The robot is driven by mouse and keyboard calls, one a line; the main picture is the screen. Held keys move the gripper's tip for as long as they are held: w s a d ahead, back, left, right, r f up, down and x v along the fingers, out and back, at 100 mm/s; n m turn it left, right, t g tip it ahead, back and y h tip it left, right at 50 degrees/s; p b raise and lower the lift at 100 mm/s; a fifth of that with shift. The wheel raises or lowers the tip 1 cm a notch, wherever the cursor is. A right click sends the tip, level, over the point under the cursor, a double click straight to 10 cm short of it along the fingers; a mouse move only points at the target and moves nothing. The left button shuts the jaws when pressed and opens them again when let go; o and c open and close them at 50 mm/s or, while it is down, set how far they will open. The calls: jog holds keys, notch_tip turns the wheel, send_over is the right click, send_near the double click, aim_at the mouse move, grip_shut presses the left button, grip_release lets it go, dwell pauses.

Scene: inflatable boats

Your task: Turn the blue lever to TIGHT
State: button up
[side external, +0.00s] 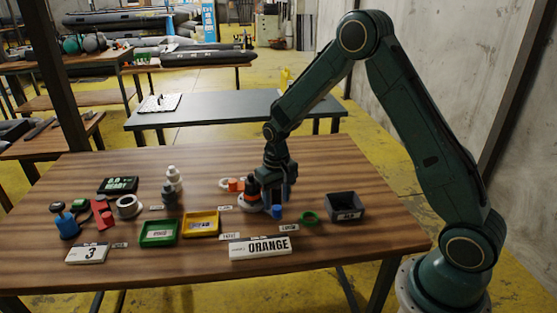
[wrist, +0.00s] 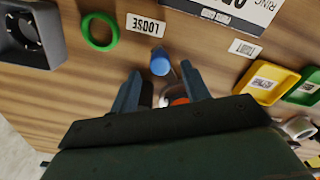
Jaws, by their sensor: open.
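The blue lever (side external: 277,211) sticks out toward the front from a round base that my gripper largely hides. In the wrist view its blue end (wrist: 160,62) lies between my fingertips, with a gap on each side. It points toward the LOOSE label (wrist: 145,25), which lies on the table just beyond it. The TIGHT label (wrist: 245,48) lies off to the right in the wrist view, and left of the lever in the side view (side external: 229,237). My gripper (wrist: 161,70) is open and points down over the lever; I cannot tell whether a finger touches it.
A green ring (side external: 309,217) and a dark open bin (side external: 345,206) stand right of the lever. A yellow tray (side external: 201,223) and a green tray (side external: 159,232) are to the left. A red-and-black stack (side external: 251,188) is close beside my gripper.

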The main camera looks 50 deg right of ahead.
jog(key=shift+f, duration=1.2)
grip_shut()
